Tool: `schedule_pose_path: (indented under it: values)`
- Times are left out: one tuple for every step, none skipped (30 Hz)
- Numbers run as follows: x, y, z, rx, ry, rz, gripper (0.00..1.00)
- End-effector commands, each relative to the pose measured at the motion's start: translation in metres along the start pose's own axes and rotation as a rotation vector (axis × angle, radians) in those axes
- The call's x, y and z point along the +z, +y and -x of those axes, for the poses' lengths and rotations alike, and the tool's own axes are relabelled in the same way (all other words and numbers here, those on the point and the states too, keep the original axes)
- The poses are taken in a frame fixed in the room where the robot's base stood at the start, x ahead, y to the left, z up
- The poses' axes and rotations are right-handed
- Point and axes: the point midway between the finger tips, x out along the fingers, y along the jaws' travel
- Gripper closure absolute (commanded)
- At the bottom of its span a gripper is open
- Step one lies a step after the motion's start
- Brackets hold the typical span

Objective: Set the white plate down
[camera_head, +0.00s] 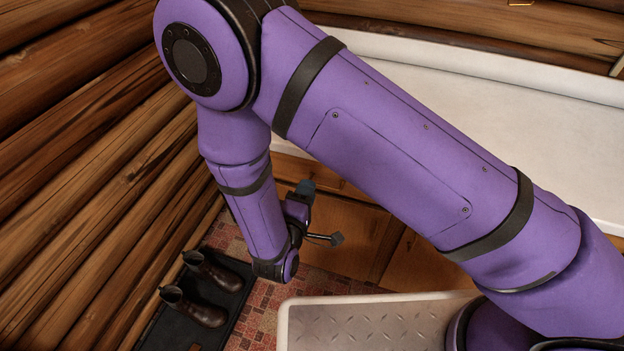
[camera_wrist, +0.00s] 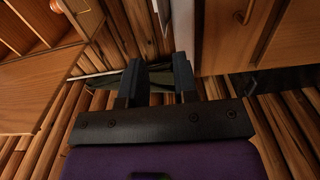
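I cannot make out a white plate in either view. My gripper (camera_head: 321,213) hangs at the end of my bent arm, in front of the wooden cabinet fronts and above the floor. In the wrist view my gripper (camera_wrist: 158,62) has its two dark fingers apart, with a gap between them.
A white counter (camera_head: 490,115) runs along the back above wooden cabinets (camera_head: 345,238). A log wall (camera_head: 85,180) closes the left side. Dark boots (camera_head: 212,271) stand on a black tray (camera_head: 235,300) on the patterned rug (camera_head: 262,307).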

Motion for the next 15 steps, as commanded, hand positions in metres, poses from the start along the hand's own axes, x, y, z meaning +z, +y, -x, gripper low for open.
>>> schedule_pose_path:
  values:
    - [0.000,0.000,0.004,0.000,0.000,0.001,0.72]
    - [0.000,0.000,0.005,0.000,0.000,0.001,0.72]
    - [0.000,0.000,0.006,0.000,0.000,0.001,0.72]
    - [0.000,0.000,0.007,0.000,0.000,0.001,0.72]
    - [0.000,0.000,0.007,0.000,0.000,0.001,0.72]
    - [0.000,0.000,0.008,0.000,0.000,0.001,0.72]
    - [0.000,0.000,0.008,0.000,0.000,0.001,0.72]
    - [0.000,0.000,0.008,0.000,0.000,0.001,0.72]
    - [0.000,0.000,0.008,0.000,0.000,0.001,0.72]
    - [0.000,0.000,0.007,0.000,-0.002,0.000,0.72]
    - [0.001,0.001,0.007,0.000,-0.005,0.000,0.72]
    - [0.001,0.004,0.005,-0.001,-0.015,0.000,0.72]
    - [0.003,0.008,0.002,-0.001,-0.028,0.001,0.72]
    - [0.005,0.013,-0.001,-0.002,-0.046,0.002,0.72]
    - [0.008,0.021,-0.007,-0.005,-0.076,0.002,0.72]
